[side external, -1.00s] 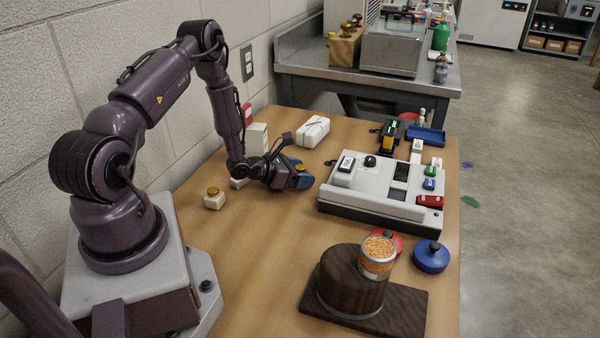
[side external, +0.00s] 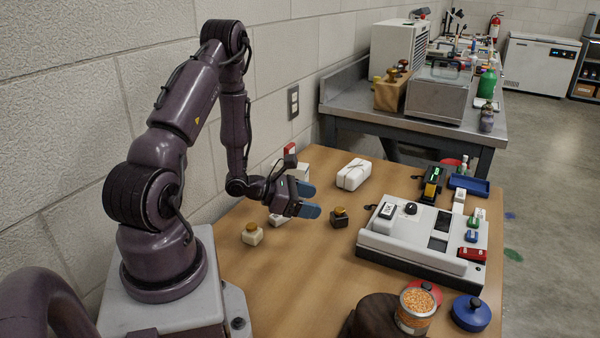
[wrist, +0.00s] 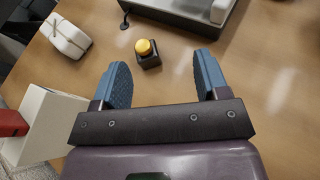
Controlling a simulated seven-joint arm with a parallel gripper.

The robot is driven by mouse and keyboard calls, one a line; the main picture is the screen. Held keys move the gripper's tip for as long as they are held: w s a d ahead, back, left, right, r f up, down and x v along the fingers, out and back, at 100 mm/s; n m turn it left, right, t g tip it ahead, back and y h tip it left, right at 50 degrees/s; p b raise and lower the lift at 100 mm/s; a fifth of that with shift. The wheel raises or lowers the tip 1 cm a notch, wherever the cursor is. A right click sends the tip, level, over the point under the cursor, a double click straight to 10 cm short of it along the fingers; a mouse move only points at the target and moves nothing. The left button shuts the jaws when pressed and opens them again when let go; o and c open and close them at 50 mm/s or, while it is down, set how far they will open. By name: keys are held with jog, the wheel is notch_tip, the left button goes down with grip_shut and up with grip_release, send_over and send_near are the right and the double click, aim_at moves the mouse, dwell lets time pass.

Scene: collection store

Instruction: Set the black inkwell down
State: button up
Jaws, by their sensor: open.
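The black inkwell (side external: 339,221) stands upright on the wooden table (side external: 292,275), clear of other things. It has a dark square body and a yellow-brown round stopper. In the wrist view the inkwell (wrist: 149,61) is ahead of the fingers, between their lines, with bare table around it. My gripper (side external: 311,199) is open and empty, to the left of the inkwell in the side view. Its two blue fingers (wrist: 163,72) are wide apart in the wrist view and do not touch the inkwell.
A cream inkwell (side external: 252,235) stands left of my gripper. A white tied parcel (side external: 354,174) lies behind. A grey-white device (side external: 412,238) occupies the right. A jar of orange grains (side external: 415,308) and a blue lid (side external: 471,313) are at the front. The table's front middle is clear.

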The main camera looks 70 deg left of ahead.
jog(key=d+r+m+g+h, duration=0.7)
jog(key=d+r+m+g, duration=0.1)
jog(key=d+r+m, duration=0.9)
jog(key=s+d+r+m+y, duration=0.4)
jog(key=s+r+m+y, duration=0.5)
jog(key=m, duration=0.7)
jog(key=shift+s+r+m, duration=0.3)
jog(key=shift+s+r, duration=0.1)
jog(key=shift+s, duration=0.2)
